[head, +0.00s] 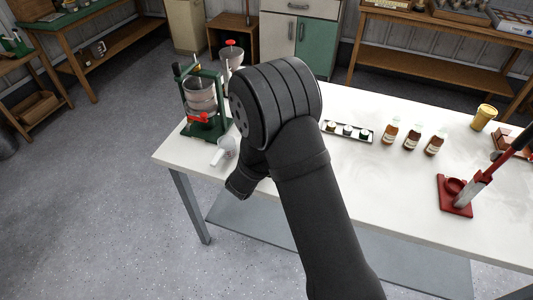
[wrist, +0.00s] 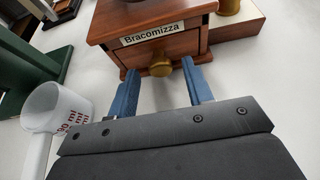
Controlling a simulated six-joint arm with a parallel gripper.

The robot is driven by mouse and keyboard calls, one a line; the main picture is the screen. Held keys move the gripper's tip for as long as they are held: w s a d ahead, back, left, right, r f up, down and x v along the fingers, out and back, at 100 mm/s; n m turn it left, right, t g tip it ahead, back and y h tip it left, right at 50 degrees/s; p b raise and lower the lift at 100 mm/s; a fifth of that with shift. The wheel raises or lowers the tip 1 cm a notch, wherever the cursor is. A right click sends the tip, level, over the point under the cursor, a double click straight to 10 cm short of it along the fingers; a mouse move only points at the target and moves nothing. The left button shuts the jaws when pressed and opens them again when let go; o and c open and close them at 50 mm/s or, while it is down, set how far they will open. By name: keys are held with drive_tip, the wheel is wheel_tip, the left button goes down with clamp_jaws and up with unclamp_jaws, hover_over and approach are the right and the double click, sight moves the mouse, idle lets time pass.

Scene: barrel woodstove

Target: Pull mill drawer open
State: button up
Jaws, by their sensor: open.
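The mill is a brown wooden box (wrist: 158,16) labelled "Bracomizza" in the wrist view. Its front drawer (wrist: 148,50) looks shut, with a round brass knob (wrist: 160,67) at the middle. My gripper (wrist: 160,80) is open, its two blue fingers pointing at the mill, one on each side of the knob with gaps between. The fingertips reach close to the drawer front; I cannot tell whether they touch it. In the head view my arm hides the mill and the gripper's fingers.
A white measuring cup (wrist: 57,107) stands left of my gripper. A green-framed press (head: 203,105) stands at the table's left end.

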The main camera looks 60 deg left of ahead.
drive_tip(key=shift+w+a+f, duration=0.15)
drive_tip(key=shift+w+a, duration=0.05)
clamp_jaws()
drive_tip(key=s+d, duration=0.5)
drive_tip(key=shift+s+d, duration=0.1)
drive_tip(key=shift+s, duration=0.05)
unclamp_jaws()
